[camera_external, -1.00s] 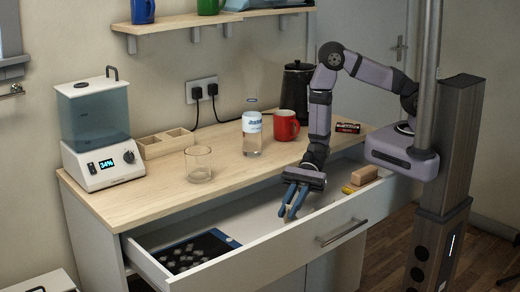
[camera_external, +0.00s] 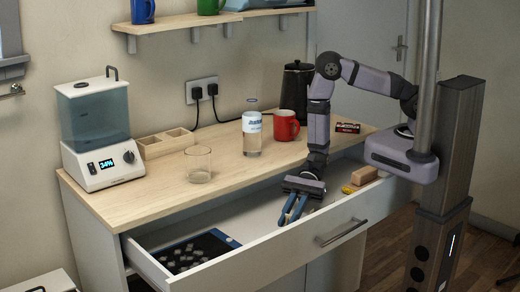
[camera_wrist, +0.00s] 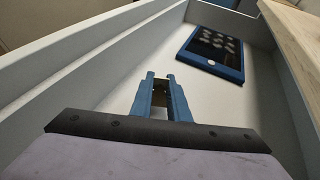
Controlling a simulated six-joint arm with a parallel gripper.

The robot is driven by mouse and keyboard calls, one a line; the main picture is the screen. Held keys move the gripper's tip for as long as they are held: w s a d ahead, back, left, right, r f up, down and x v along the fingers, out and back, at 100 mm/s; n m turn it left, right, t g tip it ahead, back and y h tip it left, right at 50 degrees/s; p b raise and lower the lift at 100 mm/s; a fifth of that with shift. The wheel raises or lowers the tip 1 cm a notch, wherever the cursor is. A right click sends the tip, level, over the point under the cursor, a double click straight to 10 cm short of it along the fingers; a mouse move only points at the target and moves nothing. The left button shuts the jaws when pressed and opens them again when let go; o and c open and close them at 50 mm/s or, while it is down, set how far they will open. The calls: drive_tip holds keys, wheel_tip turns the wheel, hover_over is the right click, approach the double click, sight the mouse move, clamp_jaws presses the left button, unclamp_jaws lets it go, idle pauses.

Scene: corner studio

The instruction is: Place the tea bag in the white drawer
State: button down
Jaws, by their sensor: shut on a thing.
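The white drawer (camera_external: 262,253) is pulled open at the front of the wooden-topped cabinet, and its pale floor also shows in the wrist view (camera_wrist: 212,98). My gripper (camera_external: 287,220) reaches down inside the drawer, near its middle, with blue fingers pointing toward the front wall. In the wrist view my gripper (camera_wrist: 160,78) is shut on a small brownish thing, the tea bag (camera_wrist: 160,96), which is mostly hidden between the fingers. I cannot tell whether it touches the drawer floor.
A blue-framed tablet (camera_external: 196,252) lies at the drawer's left end. A wooden block (camera_external: 364,175) and a small yellow thing (camera_external: 349,189) lie at its right end. A glass (camera_external: 198,165), a bottle (camera_external: 252,135) and a red mug (camera_external: 286,126) stand on the counter (camera_external: 225,186).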

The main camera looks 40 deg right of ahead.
drive_tip(key=c, duration=1.7)
unclamp_jaws()
drive_tip(key=shift+r, duration=0.1)
drive_tip(key=shift+r+p, duration=0.5)
drive_tip(key=shift+p, duration=0.2)
drive_tip(key=b+v, duration=0.1)
drive_tip(key=v, duration=0.4)
drive_tip(key=shift+w+d+r, duration=0.1)
drive_tip(key=shift+w, duration=0.1)
drive_tip(key=shift+s+r+b, duration=0.15)
drive_tip(key=shift+r+b, duration=0.15)
drive_tip(key=shift+r, duration=3.1)
